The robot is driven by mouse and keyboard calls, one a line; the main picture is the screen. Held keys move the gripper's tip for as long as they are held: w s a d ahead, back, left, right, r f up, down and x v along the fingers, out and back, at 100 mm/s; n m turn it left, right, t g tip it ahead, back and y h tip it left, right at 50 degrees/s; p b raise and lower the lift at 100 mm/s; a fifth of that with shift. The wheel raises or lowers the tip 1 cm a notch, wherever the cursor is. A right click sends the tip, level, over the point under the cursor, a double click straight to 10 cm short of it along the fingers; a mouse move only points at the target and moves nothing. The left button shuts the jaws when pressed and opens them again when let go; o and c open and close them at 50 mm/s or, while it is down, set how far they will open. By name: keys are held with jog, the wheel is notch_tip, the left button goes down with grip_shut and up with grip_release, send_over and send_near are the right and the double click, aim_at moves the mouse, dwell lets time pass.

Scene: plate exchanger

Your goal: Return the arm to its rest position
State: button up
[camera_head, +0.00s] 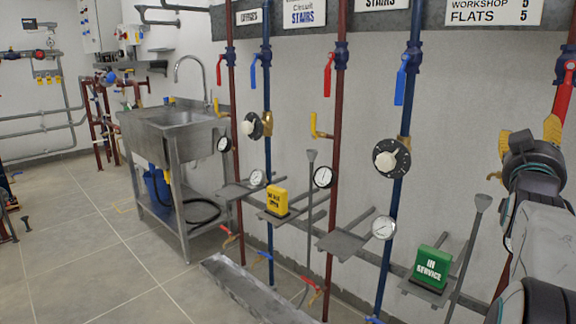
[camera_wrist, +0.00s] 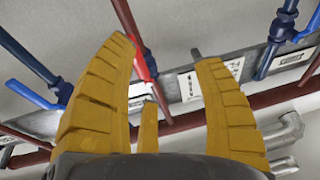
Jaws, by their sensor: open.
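My gripper shows in the wrist view (camera_wrist: 170,75), with its yellow ribbed fingers spread apart and nothing between them. Behind them are red and blue pipes, a red valve handle (camera_wrist: 144,66) and sign boards on the wall; I cannot tell whether a finger touches any of them. In the head view, my dark and grey arm stands raised at the right edge. A yellow part of my gripper (camera_head: 554,128) shows above it, close in the picture to a red pipe at the far right. The fingertips are partly hidden there.
Vertical pipes with red handles (camera_head: 328,80) and blue handles (camera_head: 400,86) line the wall. Small shelves hold a yellow sign block (camera_head: 277,202) and a green "IN SERVICE" block (camera_head: 432,266). A steel sink (camera_head: 180,118) stands left. The tiled floor (camera_head: 75,235) at left is mostly clear.

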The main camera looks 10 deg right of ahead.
jog(key=w+a+f+n+g+y+p, duration=0.1)
jog(key=w+a+n+y+p, duration=0.15)
jog(key=a+y+p, duration=0.7)
jog(key=w+a+n+g+y+p, duration=0.1)
jog(key=a+n+y+p, duration=0.15)
jog(key=a+p, duration=0.8)
jog(key=s+a+f+n+g+y+p, duration=0.1)
jog(key=s+a+n+g+y+p, duration=0.3)
jog(key=s+a, duration=1.4)
jog(key=a+n+g+p, duration=0.1)
jog(key=a+g+p, duration=0.1)
jog(key=p, duration=0.5)
jog(key=shift+a+g, duration=0.25)
jog(key=shift+g, duration=0.45)
